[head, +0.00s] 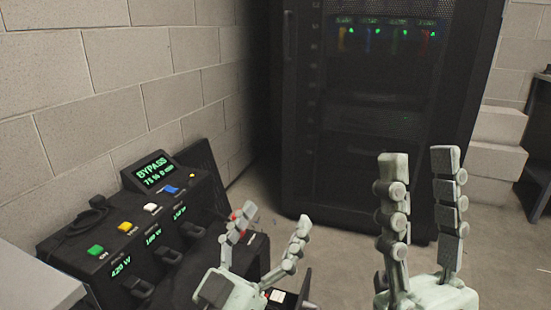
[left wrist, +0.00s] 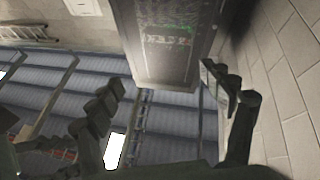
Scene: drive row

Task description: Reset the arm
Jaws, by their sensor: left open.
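My left gripper (head: 270,226) is open and empty, low in the middle of the head view, beside the right end of a black power console. In the left wrist view its fingers (left wrist: 168,88) stand wide apart with nothing between them. My right gripper (head: 418,160) stands upright to the right of it, in front of the dark rack, with its two fingers apart and nothing between them. The arm links behind both grippers are mostly out of view.
The black console (head: 70,247) has coloured buttons, readouts and a "BYPASS" screen (head: 156,172). A dark rack cabinet (head: 300,150) with several coloured, green-lit drives stands behind. A block wall (head: 60,120) is at left. Pale blocks (head: 495,160) stand at right. Bare floor (head: 340,245) lies between.

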